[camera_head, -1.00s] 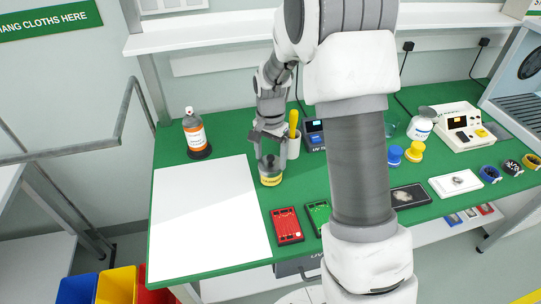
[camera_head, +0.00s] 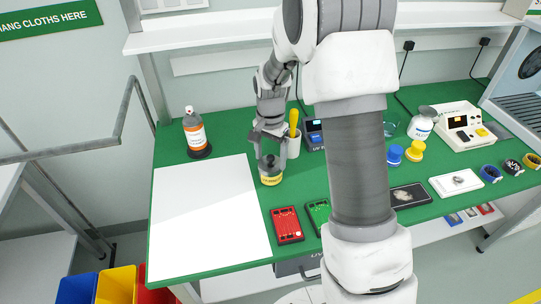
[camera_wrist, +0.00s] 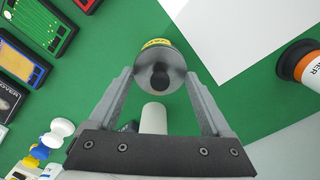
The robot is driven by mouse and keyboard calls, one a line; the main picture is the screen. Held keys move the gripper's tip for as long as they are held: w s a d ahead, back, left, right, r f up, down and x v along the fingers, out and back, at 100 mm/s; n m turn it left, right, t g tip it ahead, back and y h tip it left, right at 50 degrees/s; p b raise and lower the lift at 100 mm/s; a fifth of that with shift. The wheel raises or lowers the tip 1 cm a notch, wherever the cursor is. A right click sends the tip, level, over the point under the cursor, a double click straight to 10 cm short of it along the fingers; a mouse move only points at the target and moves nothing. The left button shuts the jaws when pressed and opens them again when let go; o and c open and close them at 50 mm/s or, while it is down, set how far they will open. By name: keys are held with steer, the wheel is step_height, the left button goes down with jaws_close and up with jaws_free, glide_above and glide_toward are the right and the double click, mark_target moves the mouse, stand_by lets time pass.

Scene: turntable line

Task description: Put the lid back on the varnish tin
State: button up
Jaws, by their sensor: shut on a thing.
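The varnish tin (camera_head: 271,180) stands on the green bench just right of the white sheet, its yellow label showing low down. My gripper (camera_head: 268,166) is directly over it, pointing down. In the wrist view my gripper (camera_wrist: 161,78) has a finger on each side of the round grey lid (camera_wrist: 150,80), which has a dark knob in its middle, and is shut on it. The tin's yellow label (camera_wrist: 157,43) shows just beyond the lid. The lid lines up roughly with the tin. I cannot tell whether it rests fully on the rim, as the fingers hide the joint.
A white sheet (camera_head: 205,215) lies to the left. An orange-labelled bottle (camera_head: 196,133) stands behind it. A white cup (camera_head: 293,147) with a yellow handle stands close behind my gripper. A red tray (camera_head: 287,225) and a green one (camera_head: 318,213) lie in front right.

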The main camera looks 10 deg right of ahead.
stand_by(0.3)
steer(key=o, duration=1.3)
steer(key=shift+c, duration=0.2)
steer(key=shift+r, duration=0.1)
steer(key=shift+r+p, duration=2.5)
steer(key=shift+r, duration=0.9)
jaws_close()
steer(key=shift+f, duration=0.15)
